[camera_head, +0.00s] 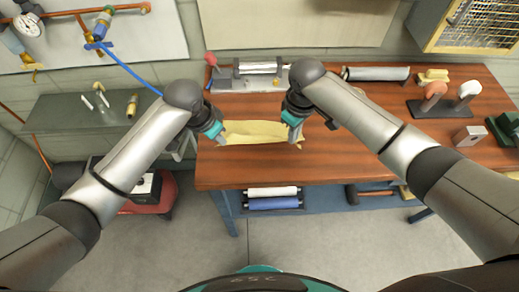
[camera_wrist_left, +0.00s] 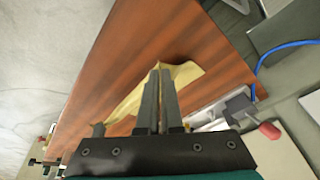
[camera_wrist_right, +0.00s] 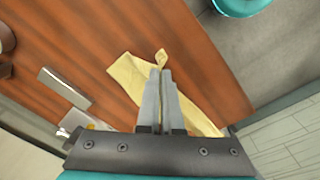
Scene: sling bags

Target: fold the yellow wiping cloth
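The yellow wiping cloth (camera_head: 256,131) lies as a long, flat strip near the front left of the wooden table. My left gripper (camera_head: 219,138) is at its left end. In the left wrist view the fingers (camera_wrist_left: 159,68) are close together, with cloth (camera_wrist_left: 186,73) showing on both sides of the tips. My right gripper (camera_head: 293,137) is at the right end. In the right wrist view its fingers (camera_wrist_right: 161,72) are shut on the cloth, and a small pinched tip (camera_wrist_right: 161,56) sticks out beyond them. The fingers hide parts of the cloth.
The wooden table (camera_head: 250,172) is clear in front of the cloth. Behind it stands a metal tray with a roller (camera_head: 258,68). To the right are a dark stand with knobs (camera_head: 440,106) and a small metal block (camera_head: 469,136). A grey side bench (camera_head: 80,122) stands left.

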